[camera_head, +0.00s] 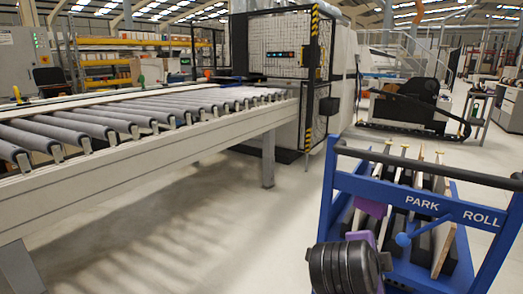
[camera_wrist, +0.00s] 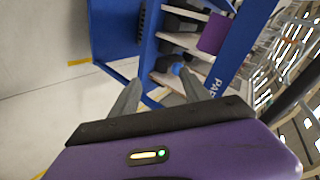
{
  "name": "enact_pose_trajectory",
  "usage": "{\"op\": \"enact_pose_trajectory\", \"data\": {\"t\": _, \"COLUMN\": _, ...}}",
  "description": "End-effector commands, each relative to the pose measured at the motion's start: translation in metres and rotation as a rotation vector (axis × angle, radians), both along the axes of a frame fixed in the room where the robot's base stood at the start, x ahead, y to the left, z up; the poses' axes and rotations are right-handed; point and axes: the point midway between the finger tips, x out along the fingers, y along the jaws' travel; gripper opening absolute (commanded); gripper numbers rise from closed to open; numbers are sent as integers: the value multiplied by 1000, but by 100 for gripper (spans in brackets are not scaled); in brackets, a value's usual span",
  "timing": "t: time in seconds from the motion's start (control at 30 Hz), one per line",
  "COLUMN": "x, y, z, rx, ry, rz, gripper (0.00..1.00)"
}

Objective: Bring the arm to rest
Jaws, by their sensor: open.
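My gripper (camera_wrist: 161,77) shows in the wrist view with its two grey fingers apart and nothing seen between them. Its purple body with a small lit indicator fills the bottom of that view. In the head view my dark wrist is at the bottom, in front of the left side of a blue cart (camera_head: 478,228). The fingertips are hidden there. The cart also shows in the wrist view (camera_wrist: 238,42), beyond the fingers. A blue knob (camera_wrist: 177,68) appears near the right fingertip; I cannot tell whether they touch.
The cart is marked PARK and ROLL and holds several upright boards (camera_head: 443,225). A blue-knobbed lever (camera_head: 404,240) is on its front. A roller conveyor (camera_head: 130,125) runs at left towards a caged machine (camera_head: 275,65). Open floor (camera_head: 225,215) lies between conveyor and cart.

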Motion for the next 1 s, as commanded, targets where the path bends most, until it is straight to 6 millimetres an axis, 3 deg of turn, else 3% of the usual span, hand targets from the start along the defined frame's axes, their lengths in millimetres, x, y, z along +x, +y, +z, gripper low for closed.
{"op": "enact_pose_trajectory", "data": {"t": 0.3, "x": 33, "y": 20, "z": 41, "rx": -212, "ry": -88, "rz": 272, "gripper": 55}}
{"op": "enact_pose_trajectory", "data": {"t": 0.53, "x": 35, "y": 40, "z": 42, "rx": -474, "ry": -142, "rz": 521, "gripper": 55}}
{"op": "enact_pose_trajectory", "data": {"t": 0.77, "x": -3, "y": 62, "z": 13, "rx": -797, "ry": -191, "rz": 770, "gripper": 55}}
{"op": "enact_pose_trajectory", "data": {"t": 1.0, "x": -74, "y": 74, "z": -22, "rx": -1048, "ry": -234, "rz": 930, "gripper": 55}}
